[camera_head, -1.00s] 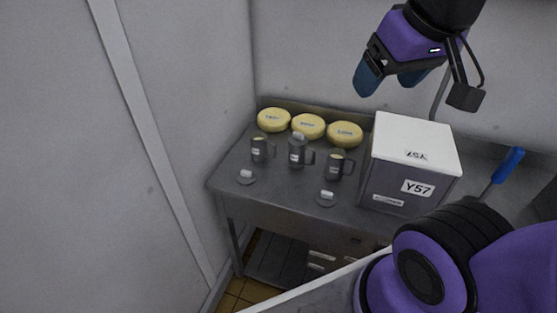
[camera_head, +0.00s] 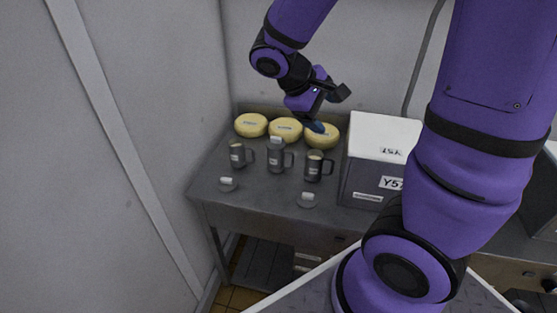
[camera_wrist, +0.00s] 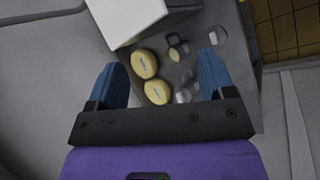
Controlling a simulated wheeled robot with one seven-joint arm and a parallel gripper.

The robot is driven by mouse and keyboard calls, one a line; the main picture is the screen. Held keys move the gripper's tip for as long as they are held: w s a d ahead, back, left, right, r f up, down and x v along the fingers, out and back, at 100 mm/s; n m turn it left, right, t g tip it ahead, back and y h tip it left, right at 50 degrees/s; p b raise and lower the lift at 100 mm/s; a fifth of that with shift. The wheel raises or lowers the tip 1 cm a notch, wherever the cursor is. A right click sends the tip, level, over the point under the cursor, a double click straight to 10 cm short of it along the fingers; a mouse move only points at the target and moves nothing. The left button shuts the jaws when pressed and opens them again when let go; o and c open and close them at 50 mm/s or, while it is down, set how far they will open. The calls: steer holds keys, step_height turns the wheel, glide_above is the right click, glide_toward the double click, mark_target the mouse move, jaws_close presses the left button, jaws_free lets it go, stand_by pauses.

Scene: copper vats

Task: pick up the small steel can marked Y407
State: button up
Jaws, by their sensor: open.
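Three small steel cans with side handles stand in a row on the grey table: a left one (camera_head: 238,155), a middle one with a lid on top (camera_head: 276,157) and a right one (camera_head: 313,168). Their labels are too small to read, so I cannot tell which is Y407. My gripper (camera_head: 314,122) is open and empty, above the table's back side near the right yellow wheel. In the wrist view its two blue fingers (camera_wrist: 161,78) are spread wide. Between them, below, show two yellow wheels, one can (camera_wrist: 178,47) and part of another (camera_wrist: 185,94).
Three yellow wheels, such as the middle one (camera_head: 286,130), lie along the back of the table (camera_head: 262,205). A large box marked Y57 (camera_head: 362,178) stands right of the cans. Two loose lids (camera_head: 228,185) (camera_head: 307,200) lie in front. Walls close off the left and back.

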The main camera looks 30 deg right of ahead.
steer(key=w+a+f+n+t+h, duration=0.1)
steer(key=w+f+n+t+h, duration=0.25)
steer(key=w+f+n, duration=0.35)
steer(key=w+f+n+t+h, duration=0.2)
steer(key=f+n+t, duration=0.25)
steer(key=f, duration=0.35)
steer(key=w+a+f+n+t+h, duration=0.1)
steer(key=w+f+n+t+h, duration=0.1)
steer(key=w+f+n+t, duration=0.45)
steer(key=n+t+y, duration=0.2)
steer(key=n+y, duration=0.2)
steer(key=n, duration=0.2)
glide_toward(275, 162)
steer(key=shift+w+d+r, duration=0.2)
steer(key=shift+d+r, duration=0.25)
steer(key=shift+d, duration=0.05)
steer(key=shift+w+d+r, duration=0.25)
steer(key=shift+d+r, duration=0.2)
steer(key=shift+d, duration=0.1)
steer(key=shift+a+f+n+y, duration=0.1)
steer(key=shift+f+n+y, duration=0.5)
steer(key=shift+n, duration=0.1)
steer(key=x, duration=1)
steer(key=shift+w+f, duration=0.15)
steer(key=shift+w, duration=0.25)
steer(key=c, duration=1)
